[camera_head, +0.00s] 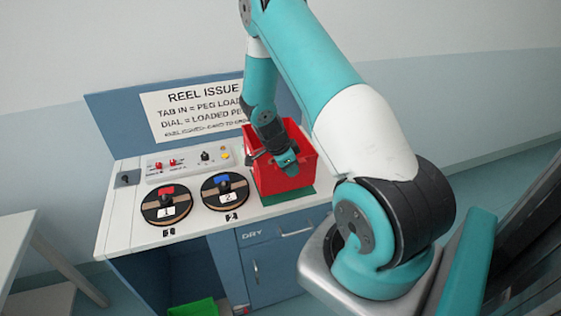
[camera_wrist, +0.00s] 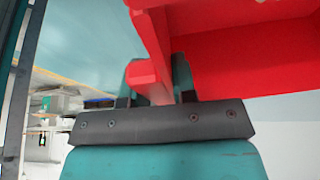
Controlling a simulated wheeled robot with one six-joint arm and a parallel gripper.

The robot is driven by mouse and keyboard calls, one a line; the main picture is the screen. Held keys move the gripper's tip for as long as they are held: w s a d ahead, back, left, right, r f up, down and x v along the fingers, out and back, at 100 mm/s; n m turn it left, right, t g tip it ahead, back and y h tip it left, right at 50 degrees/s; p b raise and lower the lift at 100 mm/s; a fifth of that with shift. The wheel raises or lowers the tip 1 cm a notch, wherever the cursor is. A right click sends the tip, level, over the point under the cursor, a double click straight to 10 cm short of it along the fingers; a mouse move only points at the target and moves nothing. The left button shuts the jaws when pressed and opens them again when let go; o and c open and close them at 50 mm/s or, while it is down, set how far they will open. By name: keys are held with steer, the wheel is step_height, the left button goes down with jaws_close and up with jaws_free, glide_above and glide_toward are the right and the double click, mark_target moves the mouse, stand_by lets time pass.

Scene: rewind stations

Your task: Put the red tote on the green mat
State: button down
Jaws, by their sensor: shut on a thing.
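The red tote (camera_head: 290,180) is upright at the right end of the white counter, directly over the dark green mat (camera_head: 288,198). The mat's front edge shows below it; whether the tote touches the mat, I cannot tell. My gripper (camera_head: 284,160) reaches down at the tote's near upper side and is shut on it. In the wrist view, the tote (camera_wrist: 245,75) fills the upper right, and a red bar of it lies between the jaws of my gripper (camera_wrist: 155,85). The tote's inside is mostly hidden by my arm.
Two numbered reels (camera_head: 167,205) and (camera_head: 225,190) sit on the counter (camera_head: 120,220) left of the tote. A switch panel (camera_head: 190,158) and a blue sign board (camera_head: 110,112) stand behind. A bright green object (camera_head: 195,308) is low under the counter.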

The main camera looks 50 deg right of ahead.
steer(key=shift+w+f, duration=0.1)
step_height(320, 180, down, 6)
steer(key=b, duration=0.3)
steer(key=shift+f+b, duration=0.25)
steer(key=shift+b, duration=0.15)
steer(key=shift+f+b, duration=0.45)
steer(key=shift+f, duration=0.1)
steer(key=c, duration=0.8)
jaws_free()
steer(key=shift+c, duration=0.2)
steer(key=shift+r, duration=0.1)
